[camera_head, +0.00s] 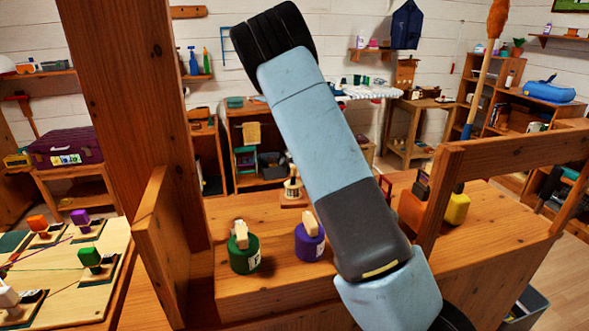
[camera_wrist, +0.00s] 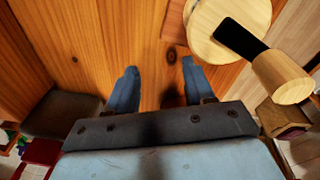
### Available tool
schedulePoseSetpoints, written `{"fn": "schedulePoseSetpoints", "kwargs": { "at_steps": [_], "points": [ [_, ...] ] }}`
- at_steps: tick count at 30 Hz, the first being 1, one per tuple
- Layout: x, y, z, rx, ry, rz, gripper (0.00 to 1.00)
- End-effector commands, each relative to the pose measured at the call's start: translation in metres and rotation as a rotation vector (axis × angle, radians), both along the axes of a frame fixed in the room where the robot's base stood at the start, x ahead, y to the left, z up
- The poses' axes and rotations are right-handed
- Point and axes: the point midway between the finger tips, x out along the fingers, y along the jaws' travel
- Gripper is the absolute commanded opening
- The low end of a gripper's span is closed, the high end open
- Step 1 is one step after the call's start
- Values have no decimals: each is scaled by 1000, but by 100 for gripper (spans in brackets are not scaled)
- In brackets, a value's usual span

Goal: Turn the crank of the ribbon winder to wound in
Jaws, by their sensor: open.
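In the wrist view, a pale round wooden disc (camera_wrist: 205,42) with a black crank arm (camera_wrist: 240,38) and a cylindrical wooden handle (camera_wrist: 284,78) is at the upper right. It looks like the ribbon winder's crank. My gripper (camera_wrist: 158,82) is open and empty, its two blue fingers over bare wood, left of the crank and apart from it. In the head view my arm fills the middle, and my gripper is not visible. A small pale wooden piece on a reddish base (camera_head: 292,190) stands left of the arm; I cannot tell whether it is the winder.
A green container (camera_head: 244,256) and a purple container (camera_head: 309,243) stand on the wooden bench (camera_head: 275,288). A thick wooden post (camera_head: 140,110) rises on the left, and a wooden rail (camera_head: 510,152) on the right. A board (camera_head: 85,268) with coloured pieces lies far left.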

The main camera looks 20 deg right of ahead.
Motion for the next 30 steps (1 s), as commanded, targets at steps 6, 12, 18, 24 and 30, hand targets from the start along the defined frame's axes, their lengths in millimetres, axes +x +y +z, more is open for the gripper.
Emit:
{"fn": "schedulePoseSetpoints", "kwargs": {
  "at_steps": [6,12,18,24,30],
  "points": [
    [-2,0,-4,39,49,411,53],
    [-3,2,-4,67,79,789,53],
    [-2,5,1,83,93,1163,53],
    [1,9,10,80,103,1583,53],
    [6,14,26,42,115,2049,53]
  ]
}}
